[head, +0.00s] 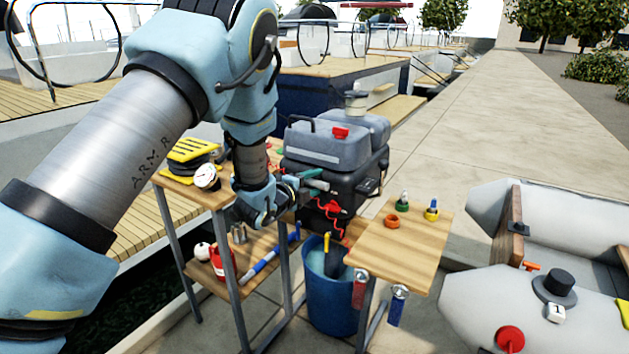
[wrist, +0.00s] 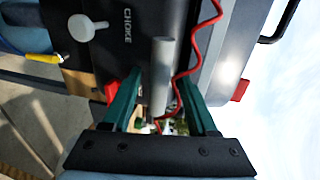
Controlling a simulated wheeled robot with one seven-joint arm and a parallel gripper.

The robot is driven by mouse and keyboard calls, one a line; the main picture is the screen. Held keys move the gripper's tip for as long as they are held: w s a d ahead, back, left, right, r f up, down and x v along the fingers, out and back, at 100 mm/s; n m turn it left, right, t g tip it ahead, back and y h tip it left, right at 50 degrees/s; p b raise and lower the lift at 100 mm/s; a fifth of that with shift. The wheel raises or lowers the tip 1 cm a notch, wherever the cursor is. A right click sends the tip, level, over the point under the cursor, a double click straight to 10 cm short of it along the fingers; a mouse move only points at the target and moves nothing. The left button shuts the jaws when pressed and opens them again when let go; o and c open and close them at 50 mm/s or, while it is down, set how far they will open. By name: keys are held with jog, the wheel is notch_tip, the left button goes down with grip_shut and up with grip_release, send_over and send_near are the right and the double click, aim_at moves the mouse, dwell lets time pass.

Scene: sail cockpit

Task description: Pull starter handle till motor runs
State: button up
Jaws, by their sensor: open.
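The outboard motor (head: 325,145) has a grey cowling and a black body, and its lower end stands in a blue bucket (head: 332,300). In the wrist view a grey cylindrical grip (wrist: 162,75), which looks like the starter handle, stands out from the black motor face (wrist: 125,50). My gripper (wrist: 160,92) is open, with its green fingers on either side of this grip; I cannot tell whether they touch it. My gripper also shows in the head view (head: 312,180), at the motor's front. A pale choke knob (wrist: 85,27) is beside the lettering. A red coiled cord (wrist: 181,75) runs close by.
A small wooden table (head: 400,255) stands right of the bucket, with orange, green and yellow items on top. A two-level wooden stand (head: 205,195) is at the left. A grey inflatable boat (head: 490,300) lies at the right. The pavement behind is clear.

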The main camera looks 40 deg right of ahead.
jog(key=shift+d, duration=0.2)
grip_shut()
dwell(0.4)
jog(key=shift+a+f, duration=0.1)
dwell(0.9)
